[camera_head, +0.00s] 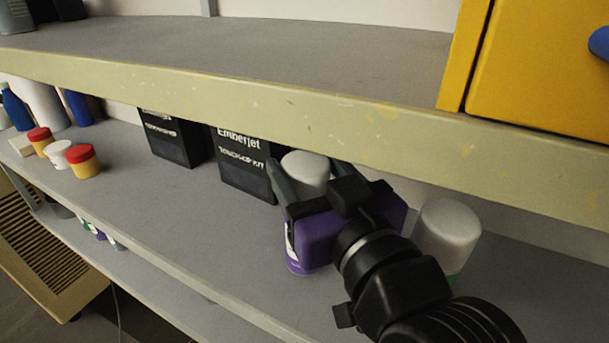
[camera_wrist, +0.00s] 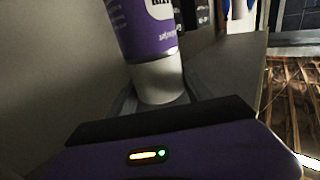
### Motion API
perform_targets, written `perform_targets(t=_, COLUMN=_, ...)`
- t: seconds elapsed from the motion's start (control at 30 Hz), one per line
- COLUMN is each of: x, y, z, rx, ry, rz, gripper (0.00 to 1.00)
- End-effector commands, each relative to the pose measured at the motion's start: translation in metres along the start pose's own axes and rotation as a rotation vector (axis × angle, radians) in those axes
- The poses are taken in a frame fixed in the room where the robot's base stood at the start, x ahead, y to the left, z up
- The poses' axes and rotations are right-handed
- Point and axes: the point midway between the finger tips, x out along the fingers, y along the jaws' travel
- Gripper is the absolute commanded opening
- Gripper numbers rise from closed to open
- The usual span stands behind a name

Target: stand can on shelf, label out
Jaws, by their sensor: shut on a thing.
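The can is purple with a white cap (camera_head: 306,172); its lower purple body (camera_head: 303,265) shows below my gripper in the head view. My gripper (camera_head: 308,182) is shut on the can, its fingers on both sides of the white cap. The wrist view shows the cap (camera_wrist: 158,82) between the fingers and the purple label with white lettering (camera_wrist: 145,30). The can looks about upright over the lower grey shelf (camera_head: 185,215). I cannot tell whether its base touches the shelf. My gripper hides the can's middle, and only a white edge of the label shows in the head view.
A grey-capped can (camera_head: 447,235) stands to the right. Black boxes (camera_head: 243,165) stand behind on the left. Red-lidded jars (camera_head: 83,160) stand at the far left. The upper shelf's edge (camera_head: 300,105) hangs close above. The shelf's middle left is clear.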

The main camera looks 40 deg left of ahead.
Motion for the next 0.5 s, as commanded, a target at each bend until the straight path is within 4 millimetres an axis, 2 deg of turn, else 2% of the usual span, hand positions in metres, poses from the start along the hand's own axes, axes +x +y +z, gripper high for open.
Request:
perform_targets(t=0.07, x=-0.0030, y=-0.0004, z=0.0067, rx=-0.001, ry=0.004, rz=0.000, gripper=0.00)
perform_targets(t=0.5, x=-0.0038, y=-0.0006, z=0.0102, rx=-0.001, ry=0.003, rz=0.000, gripper=0.00)
